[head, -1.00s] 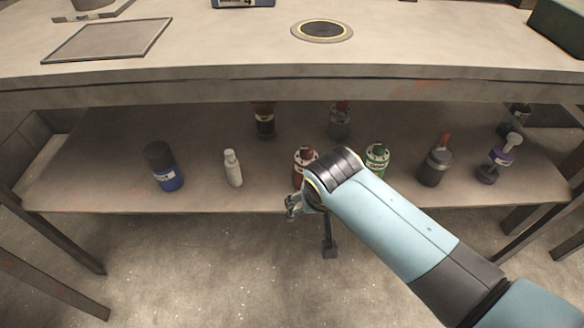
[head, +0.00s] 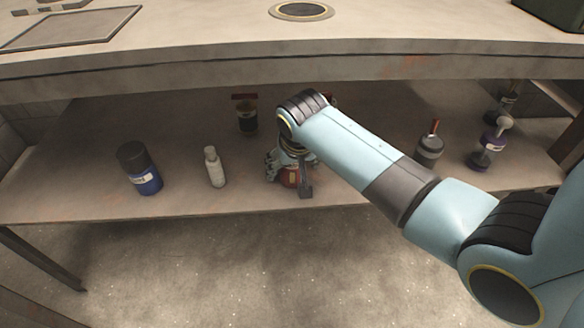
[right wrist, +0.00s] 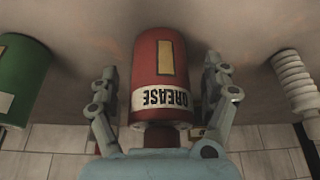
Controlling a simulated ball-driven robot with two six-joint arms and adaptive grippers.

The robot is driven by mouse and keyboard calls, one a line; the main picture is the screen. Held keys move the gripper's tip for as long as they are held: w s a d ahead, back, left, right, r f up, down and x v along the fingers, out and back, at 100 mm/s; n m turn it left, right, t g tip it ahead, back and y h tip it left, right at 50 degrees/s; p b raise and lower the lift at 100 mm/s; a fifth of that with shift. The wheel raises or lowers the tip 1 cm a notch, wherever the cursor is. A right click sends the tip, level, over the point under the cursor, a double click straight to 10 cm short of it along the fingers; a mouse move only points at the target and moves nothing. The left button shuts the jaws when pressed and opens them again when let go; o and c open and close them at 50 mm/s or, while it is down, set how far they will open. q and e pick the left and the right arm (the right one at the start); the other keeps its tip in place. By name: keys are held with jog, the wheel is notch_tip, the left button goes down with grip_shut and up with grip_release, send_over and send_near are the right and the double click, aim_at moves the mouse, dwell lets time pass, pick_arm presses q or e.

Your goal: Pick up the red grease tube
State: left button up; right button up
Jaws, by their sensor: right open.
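The red grease tube (head: 291,176) stands on the lower shelf near its front edge, mostly covered by my right gripper and wrist in the head view. In the right wrist view the tube (right wrist: 166,75) appears upside down, with a white band reading GREASE and a yellow patch. My right gripper (right wrist: 163,88) is open, with one finger on each side of the tube. A narrow gap shows at the left finger and the right finger is close to the tube; I cannot tell if it touches. My left gripper is not in view.
A white bottle (head: 215,167) and a blue bottle (head: 139,168) stand left of the tube. A dark bottle (head: 246,117) is behind. A green container (right wrist: 22,78) is beside the tube. The upper tabletop (head: 200,50) overhangs the lower shelf (head: 80,150).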

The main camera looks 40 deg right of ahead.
jog(key=c, duration=1.3)
jog(key=shift+c, duration=0.3)
jog(key=shift+r, duration=0.15)
